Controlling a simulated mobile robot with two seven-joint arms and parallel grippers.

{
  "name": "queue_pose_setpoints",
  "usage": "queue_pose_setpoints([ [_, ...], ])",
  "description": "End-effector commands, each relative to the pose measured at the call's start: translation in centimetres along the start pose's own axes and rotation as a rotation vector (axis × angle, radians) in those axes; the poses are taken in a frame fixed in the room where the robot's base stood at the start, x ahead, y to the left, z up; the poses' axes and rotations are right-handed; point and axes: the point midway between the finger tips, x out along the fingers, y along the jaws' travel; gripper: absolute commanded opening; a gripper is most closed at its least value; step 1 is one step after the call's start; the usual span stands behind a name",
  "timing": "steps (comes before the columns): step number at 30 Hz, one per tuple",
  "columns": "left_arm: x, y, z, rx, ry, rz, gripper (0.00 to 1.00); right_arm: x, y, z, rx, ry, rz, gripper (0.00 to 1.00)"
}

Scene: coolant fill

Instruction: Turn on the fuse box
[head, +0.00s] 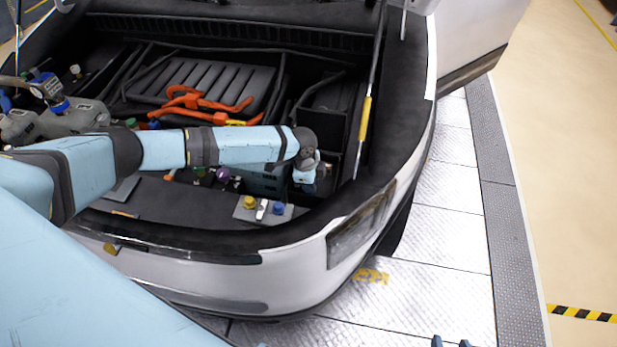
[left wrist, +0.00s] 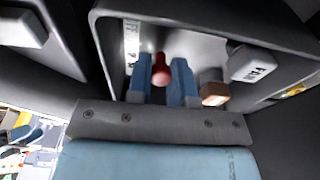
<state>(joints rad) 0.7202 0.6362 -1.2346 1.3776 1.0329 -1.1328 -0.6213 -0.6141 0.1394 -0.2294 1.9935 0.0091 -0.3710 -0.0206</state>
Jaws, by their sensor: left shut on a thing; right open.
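In the left wrist view, a grey open box (left wrist: 115,52), which looks like the fuse box, has a light inner panel. A red rounded knob or lever end (left wrist: 161,70) stands out from it. My left gripper (left wrist: 161,82) has its two blue fingers on either side of the red part and is shut on it. In the head view my left arm crosses the engine bay; its gripper (head: 308,178) is small and partly hidden, and I cannot make out the red part there. My right gripper (head: 452,342) is open and empty at the bottom edge, over the floor.
Inside the box are a brown block (left wrist: 214,95) and a white labelled block (left wrist: 252,64). The car's engine bay holds orange cables (head: 200,102), a plate with yellow and blue knobs (head: 263,209) and a prop rod with a yellow sleeve (head: 365,118). Floor at right is clear.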

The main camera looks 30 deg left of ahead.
Motion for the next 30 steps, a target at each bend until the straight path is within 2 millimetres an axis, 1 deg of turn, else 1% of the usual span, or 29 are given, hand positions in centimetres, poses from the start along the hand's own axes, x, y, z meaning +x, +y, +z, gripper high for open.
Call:
queue_pose_setpoints([
  [1,-0.6,0.0,-0.4,0.001,-0.04,0.001,0.0,-0.6,0.2,-0.9,-0.001,0.002,0.004,0.52],
  [3,-0.5,0.1,-0.7,0.001,-0.104,0.002,0.0,-1.0,0.4,-1.4,-0.002,0.003,0.009,0.52],
  [15,0.2,0.0,-1.5,0.0,-0.427,0.001,0.0,-2.1,0.4,-2.3,0.003,-0.009,0.017,0.52],
  [22,0.4,0.0,-1.8,-0.001,-0.542,0.0,0.0,-2.3,0.5,-2.5,0.004,-0.008,0.019,0.52],
  [30,0.6,0.0,-1.8,0.0,-0.597,0.0,0.0,-2.4,0.5,-2.6,0.005,-0.007,0.02,0.52],
])
